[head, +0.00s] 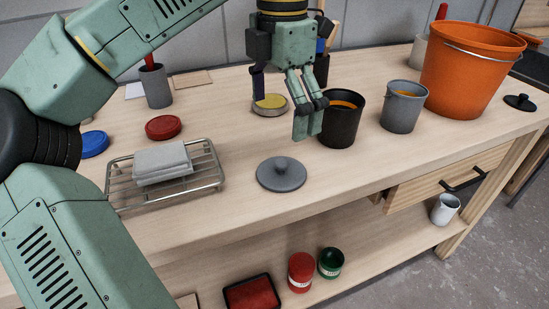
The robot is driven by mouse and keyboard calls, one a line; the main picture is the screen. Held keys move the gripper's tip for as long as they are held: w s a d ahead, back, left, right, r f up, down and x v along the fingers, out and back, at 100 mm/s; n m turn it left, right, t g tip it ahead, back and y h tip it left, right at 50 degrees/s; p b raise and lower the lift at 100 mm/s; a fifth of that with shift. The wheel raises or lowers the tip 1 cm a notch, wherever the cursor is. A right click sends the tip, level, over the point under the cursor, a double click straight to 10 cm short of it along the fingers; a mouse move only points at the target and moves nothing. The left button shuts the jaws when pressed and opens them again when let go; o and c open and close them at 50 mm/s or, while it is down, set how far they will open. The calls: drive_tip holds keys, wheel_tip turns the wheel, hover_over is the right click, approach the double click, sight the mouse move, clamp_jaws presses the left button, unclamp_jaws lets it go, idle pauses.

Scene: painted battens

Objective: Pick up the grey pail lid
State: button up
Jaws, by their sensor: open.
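The grey pail lid (281,175) lies flat on the wooden worktop near its front edge, with a round knob on top. My gripper (306,130) hangs above the worktop, behind and a little right of the lid, apart from it. It is open and I see nothing between its fingers. A grey pail (403,107) with a wire handle and orange contents stands to the right.
A black pot (341,118) stands close beside my gripper on the right. A large orange bucket (465,75) and a small black lid (519,102) are at the right. Worktop around the grey lid is clear.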

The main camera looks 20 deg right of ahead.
sight(280, 163)
drive_tip(key=f, duration=0.4)
drive_tip(key=shift+s, duration=0.3)
drive_tip(key=shift+s+f+p, duration=0.1)
drive_tip(key=shift+f+p, duration=0.55)
drive_tip(key=shift+f, duration=2.35)
drive_tip(key=shift+c, duration=0.4)
drive_tip(key=c, duration=1.3)
drive_tip(key=shift+s+a+f, duration=0.1)
clamp_jaws()
